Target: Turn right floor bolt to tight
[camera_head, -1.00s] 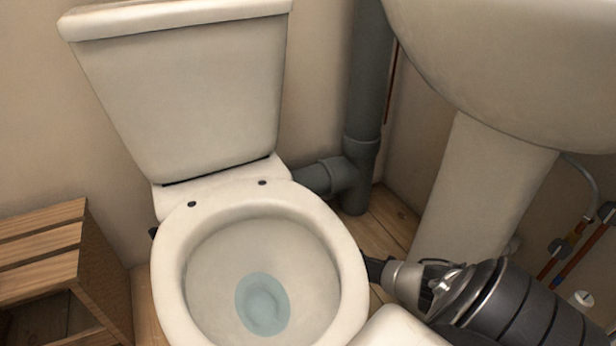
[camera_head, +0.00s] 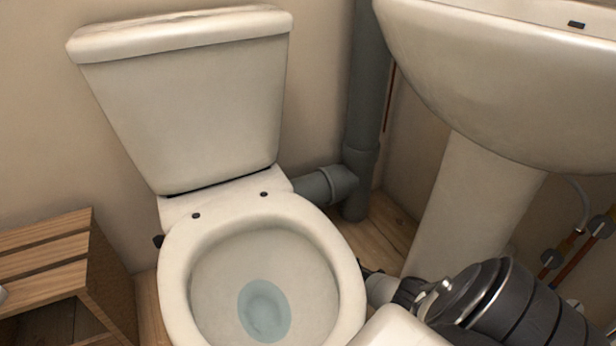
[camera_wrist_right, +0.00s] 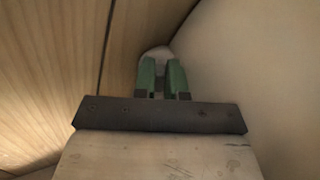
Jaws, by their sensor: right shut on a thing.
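The toilet (camera_head: 290,225) stands in the middle of the head view. My right arm reaches in from the lower right, and its gripper (camera_head: 372,275) is low against the right side of the bowl, its tips hidden there. In the right wrist view, the two green fingers of my right gripper (camera_wrist_right: 163,78) point at a small pale rounded piece, the right floor bolt (camera_wrist_right: 157,53), between floor and pale ceramic. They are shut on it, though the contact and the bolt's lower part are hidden.
The washbasin pedestal (camera_head: 470,205) stands close to the right of the gripper, leaving a narrow gap. A grey waste pipe (camera_head: 358,150) rises behind. A wooden slatted stool (camera_head: 60,265) is at the left. Valves and copper pipes (camera_head: 573,250) are at the far right.

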